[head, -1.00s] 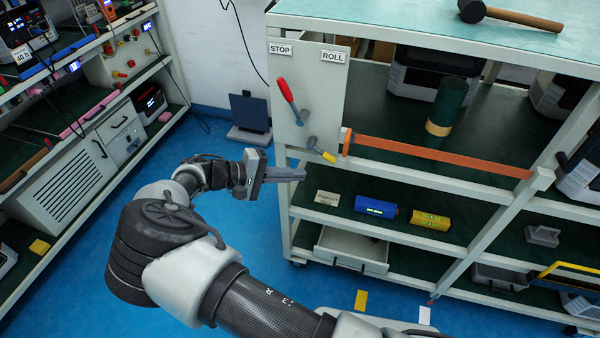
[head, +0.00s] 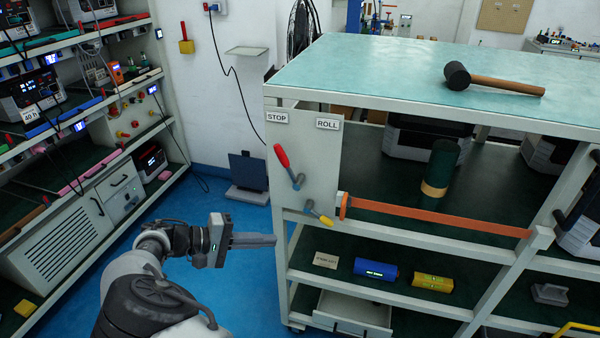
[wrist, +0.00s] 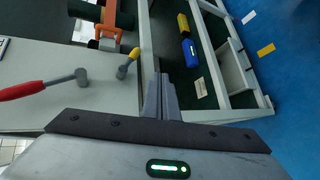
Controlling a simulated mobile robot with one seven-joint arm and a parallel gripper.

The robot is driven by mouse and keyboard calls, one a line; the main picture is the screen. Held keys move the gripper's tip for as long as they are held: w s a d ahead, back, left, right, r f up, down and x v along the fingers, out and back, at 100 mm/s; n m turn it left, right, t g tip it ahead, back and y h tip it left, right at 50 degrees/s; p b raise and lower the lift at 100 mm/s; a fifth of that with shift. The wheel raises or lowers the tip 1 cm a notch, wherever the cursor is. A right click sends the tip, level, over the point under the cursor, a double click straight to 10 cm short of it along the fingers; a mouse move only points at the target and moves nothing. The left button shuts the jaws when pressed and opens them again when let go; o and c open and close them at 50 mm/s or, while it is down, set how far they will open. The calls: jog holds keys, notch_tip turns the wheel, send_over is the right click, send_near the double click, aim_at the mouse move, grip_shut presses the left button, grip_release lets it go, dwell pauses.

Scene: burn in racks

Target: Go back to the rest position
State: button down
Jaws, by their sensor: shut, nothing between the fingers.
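My gripper (head: 262,240) is in the head view, left of the rack's end panel, pointing right toward the rack frame. Its fingers are together with nothing between them. In the wrist view my gripper (wrist: 162,84) shows its closed fingers in front of the rack's lower corner post. The rack (head: 300,110) has STOP and ROLL labels on its end panel. A red-handled lever (head: 288,165) and a yellow-tipped lever (head: 318,213) are on that panel; both also show in the wrist view. An orange bar (head: 430,214) spans the front of the middle shelf.
A blue cylinder (head: 376,268) and a yellow cylinder (head: 432,283) lie on the lower shelf by a small label card (head: 326,261). A mallet (head: 490,81) lies on top. Another rack (head: 60,235) stands at left. Blue floor (head: 240,285) is open between the racks.

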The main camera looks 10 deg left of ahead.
jog(key=d+r+m+g+y, duration=0.35)
jog(key=d+r, duration=0.45)
jog(key=d, duration=0.4)
jog(key=d+r+m+g+y, duration=0.2)
jog(key=d+r+g+y, duration=0.25)
jog(key=d+r, duration=0.5)
jog(key=s+d+r+m+t+y, duration=0.1)
jog(key=s+d+r+t+y, duration=0.2)
jog(key=s+d, duration=0.55)
jog(key=s+d+r+m+t, duration=0.25)
jog(key=s+d+r, duration=0.25)
jog(key=s, duration=0.6)
notch_tip(320, 180, up, 15)
jog(key=p, duration=1.4)
jog(key=shift+w+n+y+p, duration=0.2)
jog(key=shift+n+y+p, duration=0.1)
jog(key=shift+n+p, duration=0.1)
jog(key=shift+a+f+t, duration=0.1)
jog(key=shift+t, duration=0.15)
